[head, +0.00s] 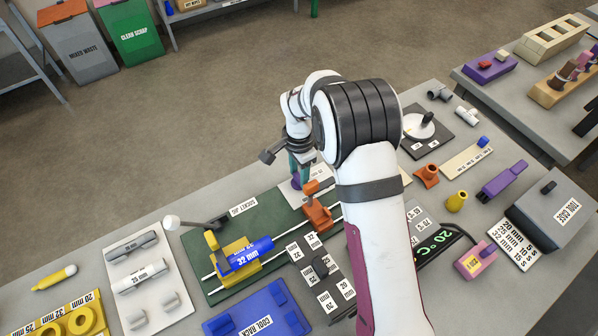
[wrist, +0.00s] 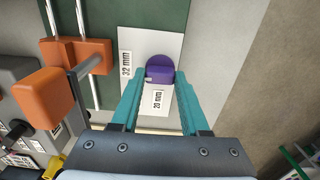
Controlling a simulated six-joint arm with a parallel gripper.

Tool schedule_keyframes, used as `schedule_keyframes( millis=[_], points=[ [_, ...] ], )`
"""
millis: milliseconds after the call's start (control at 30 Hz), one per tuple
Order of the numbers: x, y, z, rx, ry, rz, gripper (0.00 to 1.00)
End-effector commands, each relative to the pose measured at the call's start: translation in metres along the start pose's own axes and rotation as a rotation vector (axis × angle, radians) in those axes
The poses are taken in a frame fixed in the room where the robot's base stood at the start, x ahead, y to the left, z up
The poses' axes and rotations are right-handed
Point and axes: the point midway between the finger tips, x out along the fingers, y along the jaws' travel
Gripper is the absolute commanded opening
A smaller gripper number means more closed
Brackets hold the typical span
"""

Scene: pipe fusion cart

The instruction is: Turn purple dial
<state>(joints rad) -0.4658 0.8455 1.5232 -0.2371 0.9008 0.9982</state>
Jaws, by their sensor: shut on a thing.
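The purple dial (wrist: 160,66) sits on a white plate (wrist: 137,38) marked 32 mm at its left and 20 mm on its near side. In the wrist view the teal fingers of my gripper (wrist: 160,77) reach the dial from both sides and are shut on its raised grip. In the head view my gripper (head: 297,176) points down at the dial (head: 296,183), which is mostly hidden by the fingers and arm.
An orange clamp (head: 318,214) stands on the rails close beside the plate, also at left in the wrist view (wrist: 85,57). A yellow clamp with a blue pipe (head: 246,256) is further left on the green board (head: 190,240). Bare floor lies beyond the bench edge.

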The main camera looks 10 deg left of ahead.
Motion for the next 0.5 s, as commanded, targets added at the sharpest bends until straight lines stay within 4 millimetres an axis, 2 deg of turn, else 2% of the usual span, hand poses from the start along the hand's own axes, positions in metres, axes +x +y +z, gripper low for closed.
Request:
schedule_keyframes(
  millis=[500],
  points=[
    [-0.0008, -0.0002, -0.0005, 0.033, 0.001, -0.001, 0.00]
  ],
)
